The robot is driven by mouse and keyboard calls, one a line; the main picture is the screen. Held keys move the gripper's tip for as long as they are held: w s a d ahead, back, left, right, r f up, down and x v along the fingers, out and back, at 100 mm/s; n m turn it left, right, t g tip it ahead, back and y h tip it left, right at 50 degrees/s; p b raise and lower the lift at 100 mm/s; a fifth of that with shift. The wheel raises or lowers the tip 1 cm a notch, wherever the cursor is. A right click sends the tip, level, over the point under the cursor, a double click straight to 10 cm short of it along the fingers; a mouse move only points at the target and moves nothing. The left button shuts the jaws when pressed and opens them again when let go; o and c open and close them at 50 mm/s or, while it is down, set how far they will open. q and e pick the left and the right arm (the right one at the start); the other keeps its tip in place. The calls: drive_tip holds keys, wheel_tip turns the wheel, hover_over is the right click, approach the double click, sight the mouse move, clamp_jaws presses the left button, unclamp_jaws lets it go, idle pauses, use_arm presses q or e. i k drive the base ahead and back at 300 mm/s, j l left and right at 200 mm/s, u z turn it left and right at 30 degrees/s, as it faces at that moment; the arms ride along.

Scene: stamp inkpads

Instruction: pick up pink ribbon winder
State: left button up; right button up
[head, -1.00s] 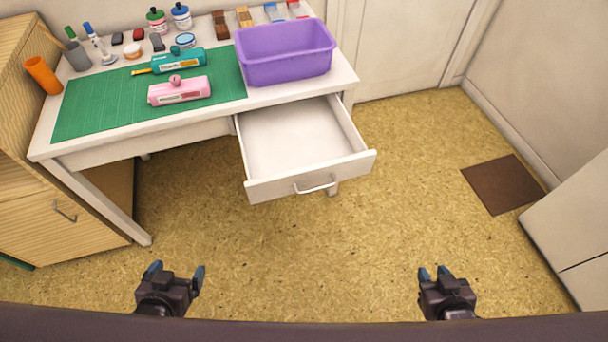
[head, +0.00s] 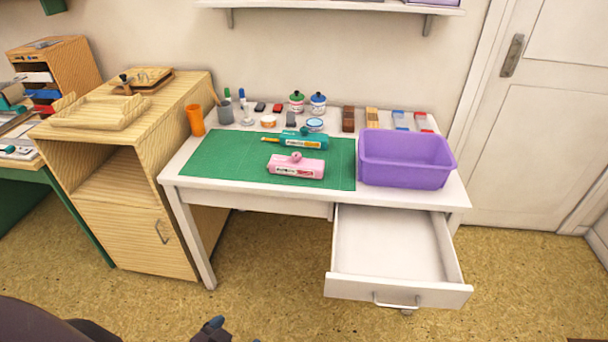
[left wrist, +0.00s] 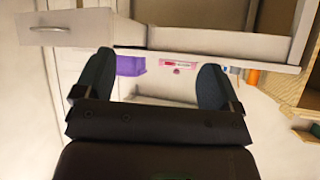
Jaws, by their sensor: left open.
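The pink ribbon winder (head: 296,167) lies on the green cutting mat (head: 225,162) on the white desk. It has a round knob on top and a label on its front. It also shows small in the left wrist view (left wrist: 178,65), where the picture looks upside down. My left gripper (left wrist: 155,82) is open and empty, its two fingers well apart and away from the winder. In the head view only a fingertip of my left gripper (head: 215,324) shows at the bottom edge.
A teal winder (head: 305,140) lies just behind the pink one. A purple bin (head: 405,172) stands right of the mat. The desk drawer (head: 395,291) is pulled out. An orange cup (head: 195,120) stands at the left, and bottles and stamps line the back. A wooden cabinet (head: 130,215) adjoins the left side.

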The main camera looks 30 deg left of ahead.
sight(281, 165)
drive_tip(key=j, duration=0.4)
drive_tip(key=i+j+u, duration=0.1)
drive_tip(key=j, duration=0.3)
drive_tip(key=i+j+u, duration=0.1)
drive_tip(key=j, duration=0.3)
drive_tip(key=i+j, duration=0.15)
drive_tip(key=j, duration=0.25)
drive_tip(key=i+j+u, duration=0.1)
drive_tip(key=j, duration=0.3)
drive_tip(key=i+j, duration=0.1)
drive_tip(key=j, duration=0.25)
drive_tip(key=u, duration=0.05)
